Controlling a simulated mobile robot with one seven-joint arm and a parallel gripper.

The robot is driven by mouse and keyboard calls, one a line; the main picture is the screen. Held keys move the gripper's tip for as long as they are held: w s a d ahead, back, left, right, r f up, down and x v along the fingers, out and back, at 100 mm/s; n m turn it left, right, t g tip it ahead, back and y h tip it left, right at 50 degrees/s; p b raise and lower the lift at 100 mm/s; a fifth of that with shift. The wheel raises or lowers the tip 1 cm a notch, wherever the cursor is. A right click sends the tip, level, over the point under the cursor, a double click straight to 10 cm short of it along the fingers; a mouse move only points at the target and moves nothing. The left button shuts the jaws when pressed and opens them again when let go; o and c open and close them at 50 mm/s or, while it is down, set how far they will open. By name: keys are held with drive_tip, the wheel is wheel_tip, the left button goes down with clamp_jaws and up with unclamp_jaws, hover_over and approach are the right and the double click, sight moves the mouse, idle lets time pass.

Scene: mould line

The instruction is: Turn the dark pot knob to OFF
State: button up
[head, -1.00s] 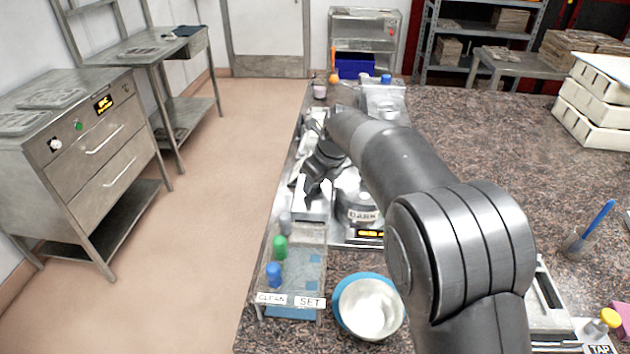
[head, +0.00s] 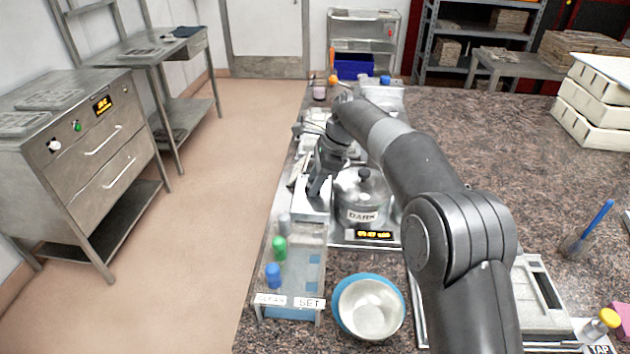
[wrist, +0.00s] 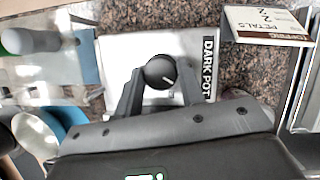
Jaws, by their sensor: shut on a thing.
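The dark pot knob (wrist: 160,70) is a round black knob with a white pointer line, on a pale panel (wrist: 120,50) labelled DARK POT. In the wrist view the pointer slants toward the lower right. My gripper (wrist: 160,80) is shut on the knob, one finger on each side of it. In the head view my gripper (head: 316,188) points down at the left of the dark pot (head: 345,207); the knob is hidden there. The pot is a lidded metal pot with a DARK label and a lit display (head: 375,235) in front; its text is unreadable.
A printed card (wrist: 265,22) lies near the panel. The right worktop (head: 500,140) is largely clear.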

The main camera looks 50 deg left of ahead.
sight(309, 187)
drive_tip(key=n+h, duration=0.1)
drive_tip(key=n, duration=0.2)
drive_tip(key=n+h, duration=0.1)
drive_tip(key=n, duration=0.2)
drive_tip(key=shift+w+a+g+h, duration=0.1)
drive_tip(key=shift+a+g+h, duration=0.05)
drive_tip(key=shift+g+h, duration=0.15)
drive_tip(key=shift+n, duration=0.4)
drive_tip(key=o, duration=1)
drive_tip(key=shift+r, duration=2.1)
drive_tip(key=w+d+r, duration=0.2)
drive_tip(key=d, duration=0.1)
drive_tip(key=w+d+r, duration=0.2)
drive_tip(key=d, duration=0.1)
drive_tip(key=w+d+r, duration=0.2)
drive_tip(key=d, duration=0.2)
drive_tip(key=shift+r, duration=0.35)
